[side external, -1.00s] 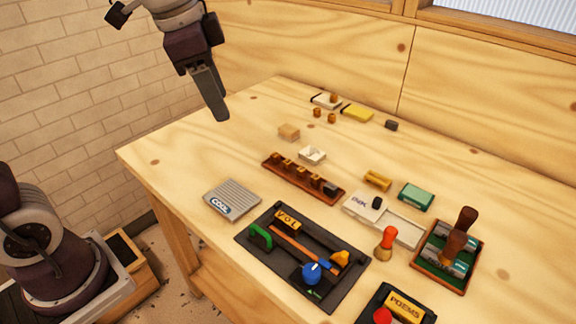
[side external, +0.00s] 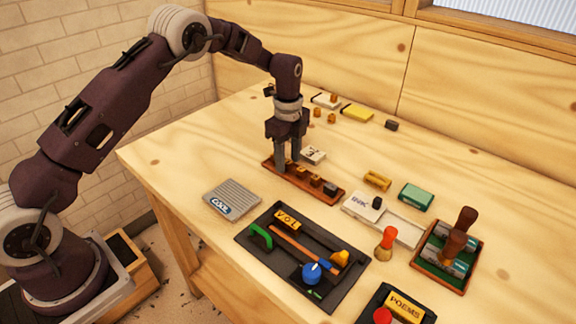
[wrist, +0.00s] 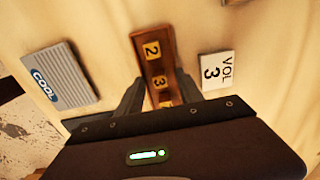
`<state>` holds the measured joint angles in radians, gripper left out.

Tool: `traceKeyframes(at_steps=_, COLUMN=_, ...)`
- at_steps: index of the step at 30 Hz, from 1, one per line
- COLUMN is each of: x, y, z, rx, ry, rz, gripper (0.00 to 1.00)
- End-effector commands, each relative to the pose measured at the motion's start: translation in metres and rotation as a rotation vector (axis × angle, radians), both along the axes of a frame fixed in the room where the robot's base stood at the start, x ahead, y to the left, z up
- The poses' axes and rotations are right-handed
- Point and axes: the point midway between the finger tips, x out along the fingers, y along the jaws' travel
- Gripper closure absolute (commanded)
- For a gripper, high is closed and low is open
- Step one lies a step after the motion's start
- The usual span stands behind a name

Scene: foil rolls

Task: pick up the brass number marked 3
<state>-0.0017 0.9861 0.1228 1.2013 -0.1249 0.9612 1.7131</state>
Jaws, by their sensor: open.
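In the side view my gripper (side external: 289,168) is at the rack's left part. The fingers hide some of the pieces there, and I cannot tell whether they touch the 3.
A white card reading VOL 3 (wrist: 216,70) lies right of the rack. A grey ribbed COOL block (wrist: 62,76) lies to its left. A black tray (side external: 255,262) with coloured parts stands in front. Several small items lie at the back of the table.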

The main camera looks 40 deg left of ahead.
Motion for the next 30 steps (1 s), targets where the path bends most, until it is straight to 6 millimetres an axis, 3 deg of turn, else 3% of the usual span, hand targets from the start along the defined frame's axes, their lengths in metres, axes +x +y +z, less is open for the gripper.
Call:
traceKeyframes(at_steps=5, x=0.0, y=0.0, z=-0.001, rx=0.0, ry=0.0, rz=0.0, gripper=0.56)
traceKeyframes(at_steps=12, x=0.0, y=0.0, z=0.0, rx=0.0, ry=0.0, rz=0.0, gripper=1.0)
traceKeyframes(at_steps=23, x=0.0, y=0.0, z=0.002, rx=0.0, ry=-0.002, rz=0.001, gripper=1.0)
traceKeyframes(at_steps=26, x=0.001, y=0.0, z=0.018, rx=0.0, ry=-0.004, rz=0.0, gripper=1.0)
traceKeyframes(at_steps=30, x=0.001, y=0.0, z=0.056, rx=-0.001, ry=-0.006, rz=0.001, gripper=1.0)
